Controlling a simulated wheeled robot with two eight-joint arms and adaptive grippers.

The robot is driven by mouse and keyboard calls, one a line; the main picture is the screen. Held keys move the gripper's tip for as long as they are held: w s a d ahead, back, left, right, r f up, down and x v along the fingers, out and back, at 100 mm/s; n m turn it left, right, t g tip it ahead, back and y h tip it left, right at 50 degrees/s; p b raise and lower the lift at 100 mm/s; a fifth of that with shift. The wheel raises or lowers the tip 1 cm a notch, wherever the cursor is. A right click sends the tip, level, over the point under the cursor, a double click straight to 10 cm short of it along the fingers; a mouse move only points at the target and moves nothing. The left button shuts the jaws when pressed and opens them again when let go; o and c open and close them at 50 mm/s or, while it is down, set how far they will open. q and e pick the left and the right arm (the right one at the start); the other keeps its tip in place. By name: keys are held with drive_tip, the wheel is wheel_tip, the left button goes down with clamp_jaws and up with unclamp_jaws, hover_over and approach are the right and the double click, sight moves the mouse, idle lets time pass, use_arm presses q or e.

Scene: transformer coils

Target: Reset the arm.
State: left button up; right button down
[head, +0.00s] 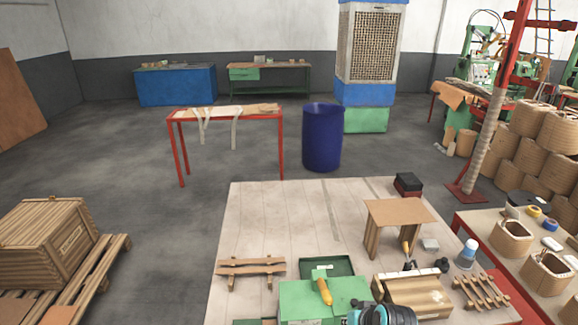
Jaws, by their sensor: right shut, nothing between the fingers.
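My right gripper (383,314), black with teal parts, shows only in part at the bottom edge, right of the middle. It is shut and empty, in front of the wooden coil block (412,294) and beside the green toolbox (300,300). Its fingertips are hard to make out. My left gripper is not in view.
The pale work table (265,215) holds a small wooden stand (399,211), a yellow-handled tool (322,287), a slatted wooden piece (251,267) and a spray bottle (467,254). A red side table (464,222) bears coils. A crate (45,245) stands left.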

use_arm(q)
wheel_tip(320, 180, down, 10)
drive_tip(key=b, duration=0.9)
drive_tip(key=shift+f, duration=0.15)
use_arm(e)
drive_tip(key=s+f+t+h, duration=0.1)
drive_tip(key=s+f, duration=0.1)
drive_tip(key=s, duration=0.8)
drive_tip(key=shift+s+d+f+n+h, duration=0.2)
drive_tip(key=shift+s+f+n+h, duration=0.1)
drive_tip(key=shift+s+f+n, duration=0.1)
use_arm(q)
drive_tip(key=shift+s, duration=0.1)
use_arm(e)
drive_tip(key=shift+w+r, duration=0.1)
